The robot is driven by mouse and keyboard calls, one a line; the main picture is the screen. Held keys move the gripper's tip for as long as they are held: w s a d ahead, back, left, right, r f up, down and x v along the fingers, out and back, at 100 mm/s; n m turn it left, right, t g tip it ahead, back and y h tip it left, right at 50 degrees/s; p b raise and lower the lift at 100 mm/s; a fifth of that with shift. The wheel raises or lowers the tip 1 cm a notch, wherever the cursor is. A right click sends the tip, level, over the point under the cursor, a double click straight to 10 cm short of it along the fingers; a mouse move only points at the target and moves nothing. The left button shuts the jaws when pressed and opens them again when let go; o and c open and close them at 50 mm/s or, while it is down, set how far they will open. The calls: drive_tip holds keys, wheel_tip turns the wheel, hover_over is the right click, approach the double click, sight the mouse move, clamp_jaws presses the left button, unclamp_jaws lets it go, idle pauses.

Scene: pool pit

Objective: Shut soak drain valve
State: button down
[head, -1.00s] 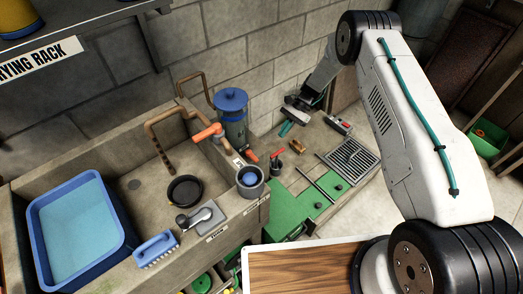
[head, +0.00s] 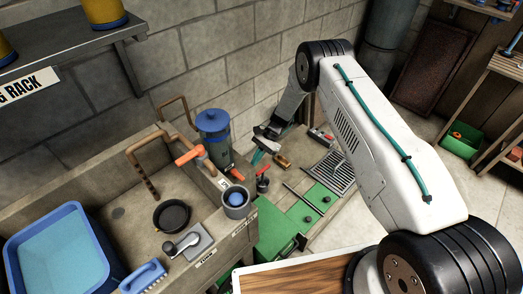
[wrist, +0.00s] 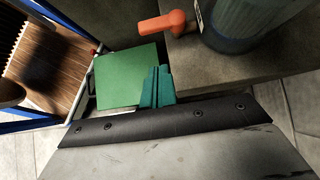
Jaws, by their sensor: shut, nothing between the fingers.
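A blue-lidded canister (head: 214,140) stands on the ledge beside the sink. An orange lever (head: 237,173) sticks out low at its right side. The lever also shows in the wrist view (wrist: 166,24), sticking out to the left of the canister's base (wrist: 240,25). A label beside it is too small to read, so I cannot confirm which valve it names. My gripper (head: 256,158) is right of the canister, above the ledge, apart from the lever. In the wrist view its teal fingers (wrist: 157,88) are together and empty, below the lever.
A larger orange handle (head: 188,157) sits on the pipe left of the canister. A red-handled fitting (head: 262,180) and a grey cup with a blue ball (head: 236,203) stand in front. A drain grate (head: 335,170) lies right. The sink holds a black pan (head: 172,216).

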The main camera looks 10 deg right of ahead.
sight(238, 175)
drive_tip(key=shift+s+a+f, duration=0.25)
drive_tip(key=shift+s+a, duration=0.25)
drive_tip(key=shift+a, duration=0.25)
drive_tip(key=shift+s+a+f, duration=0.25)
drive_tip(key=shift+s+a, duration=0.3)
drive_tip(key=shift+a, duration=0.2)
drive_tip(key=shift+s+a+f, duration=0.25)
drive_tip(key=shift+s+a, duration=0.25)
drive_tip(key=shift+a, duration=0.25)
